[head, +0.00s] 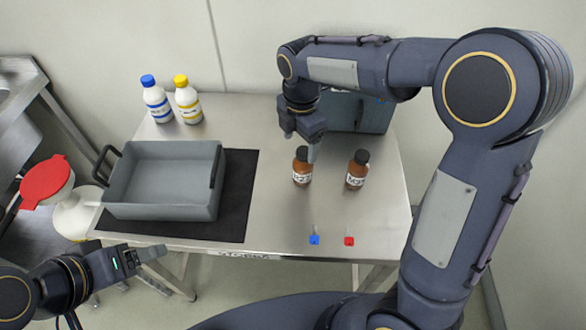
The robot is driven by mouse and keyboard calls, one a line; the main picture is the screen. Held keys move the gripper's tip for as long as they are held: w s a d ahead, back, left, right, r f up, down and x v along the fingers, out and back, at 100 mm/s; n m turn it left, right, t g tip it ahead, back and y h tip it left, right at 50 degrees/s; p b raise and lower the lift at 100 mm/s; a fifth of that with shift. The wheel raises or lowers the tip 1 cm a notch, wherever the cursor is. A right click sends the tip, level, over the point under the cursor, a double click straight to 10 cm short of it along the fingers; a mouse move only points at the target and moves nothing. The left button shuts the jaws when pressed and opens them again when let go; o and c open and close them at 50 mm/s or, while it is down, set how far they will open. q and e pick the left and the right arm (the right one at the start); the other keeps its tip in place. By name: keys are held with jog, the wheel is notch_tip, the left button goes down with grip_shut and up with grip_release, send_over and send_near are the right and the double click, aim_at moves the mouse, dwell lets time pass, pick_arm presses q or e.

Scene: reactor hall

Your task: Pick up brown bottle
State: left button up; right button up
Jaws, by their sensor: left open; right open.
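Two brown bottles with black caps and white labels stand upright on the steel table. The left brown bottle (302,172) is directly below my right gripper (301,146). The right brown bottle (357,172) stands a little to its right, clear of the gripper. My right gripper is open and points down, with its fingers close to the left bottle's cap; I cannot tell whether they touch it. My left gripper (152,255) is open and empty, low at the left by the table's front edge, far from the bottles.
A grey tray (160,212) sits on a black mat (236,205). Two white bottles, with a blue cap (157,102) and a yellow cap (187,102), stand behind it. A grey box (372,116) is behind the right arm. Small blue (314,239) and red (349,240) items lie at the front edge.

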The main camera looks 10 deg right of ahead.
aim_at(303, 162)
jog(key=f, duration=0.7)
jog(key=shift+s+d+f, duration=0.15)
jog(key=shift+d+f, duration=0.1)
jog(key=shift+d, duration=0.15)
jog(key=c, duration=1.1)
